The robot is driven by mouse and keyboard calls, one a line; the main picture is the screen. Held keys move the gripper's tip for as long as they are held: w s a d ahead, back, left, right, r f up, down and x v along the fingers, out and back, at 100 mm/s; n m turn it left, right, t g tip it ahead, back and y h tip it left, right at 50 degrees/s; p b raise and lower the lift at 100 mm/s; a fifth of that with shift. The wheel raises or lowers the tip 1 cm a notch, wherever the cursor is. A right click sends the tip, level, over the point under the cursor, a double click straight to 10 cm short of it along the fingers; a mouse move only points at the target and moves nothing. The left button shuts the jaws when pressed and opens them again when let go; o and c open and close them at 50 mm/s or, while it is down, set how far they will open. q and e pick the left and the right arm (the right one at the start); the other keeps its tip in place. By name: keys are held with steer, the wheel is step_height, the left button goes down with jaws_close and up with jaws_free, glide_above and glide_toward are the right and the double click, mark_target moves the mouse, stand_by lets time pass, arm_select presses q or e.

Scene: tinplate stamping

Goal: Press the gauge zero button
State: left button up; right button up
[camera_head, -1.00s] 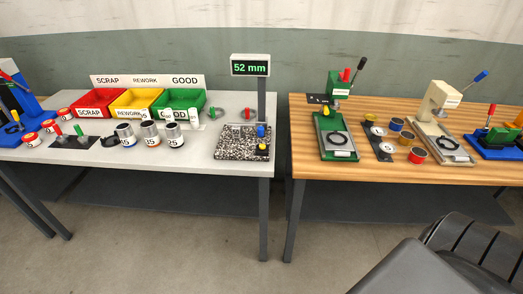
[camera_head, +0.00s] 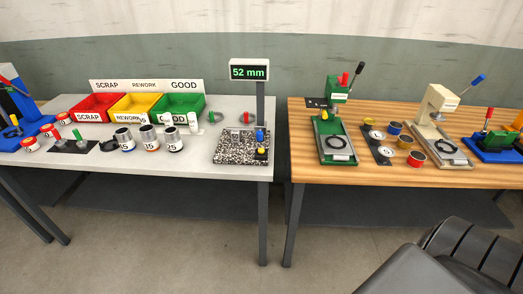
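The gauge (camera_head: 240,157) is a speckled black-and-white block near the right end of the grey table. A blue knob (camera_head: 260,135) and a yellow knob (camera_head: 262,151) stand on its right side. I cannot tell for certain which of these is the zero button. A display (camera_head: 249,70) on a post behind the gauge reads "52 mm" in green. Neither of my grippers is in the picture.
On the grey table (camera_head: 205,165) stand red (camera_head: 97,103), yellow (camera_head: 127,111) and green (camera_head: 190,101) bins, with several cans in front. A wooden table (camera_head: 355,173) at right holds green (camera_head: 335,140) and cream (camera_head: 440,120) presses. A gap separates the tables.

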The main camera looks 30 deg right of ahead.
jaws_close()
stand_by(1.4)
